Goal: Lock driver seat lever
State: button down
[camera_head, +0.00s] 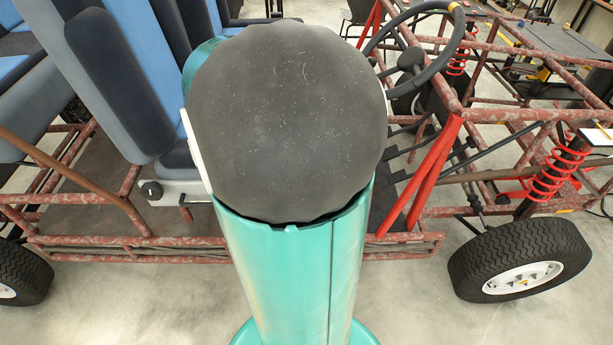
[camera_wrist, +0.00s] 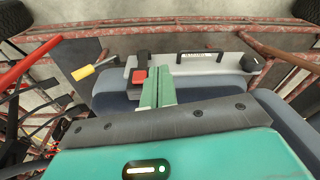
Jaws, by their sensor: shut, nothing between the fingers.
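The driver seat (camera_head: 125,85), blue and dark, stands left of centre in the head view, partly hidden by my arm. Its pale base (camera_wrist: 205,68) crosses the wrist view and carries a black bar handle (camera_wrist: 200,55), a black round knob (camera_wrist: 250,63) and a red and black part (camera_wrist: 139,75). A yellow-tipped lever (camera_wrist: 84,73) sticks out at the base's left end. I cannot tell which of these is the seat lever. My gripper (camera_wrist: 159,78) is shut and empty, its green fingers in front of the base, just right of the red part. Contact is unclear.
The rusty red tube frame (camera_head: 130,243) runs along the kart's side. A steering wheel (camera_head: 430,65), red tubes (camera_head: 425,175) and a front wheel (camera_head: 520,260) lie to the right. My arm blocks the middle of the head view. Bare floor lies in front of the kart.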

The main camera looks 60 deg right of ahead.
jog(key=s+d+f+m+g+h, duration=0.1)
jog(key=s+d, duration=0.6)
jog(key=d, duration=0.7)
jog(key=m+g+h, duration=0.1)
jog(key=m+g, duration=0.1)
jog(key=m, duration=0.1)
jog(key=shift+f+h, duration=0.15)
jog(key=shift+h, duration=0.25)
jog(key=shift+d+f, duration=0.1)
jog(key=s+x, duration=0.1)
jog(key=x, duration=0.7)
jog(key=s+x, duration=0.1)
jog(key=x, duration=0.4)
jog(key=shift+s+a, duration=0.3)
jog(key=shift+s, duration=0.1)
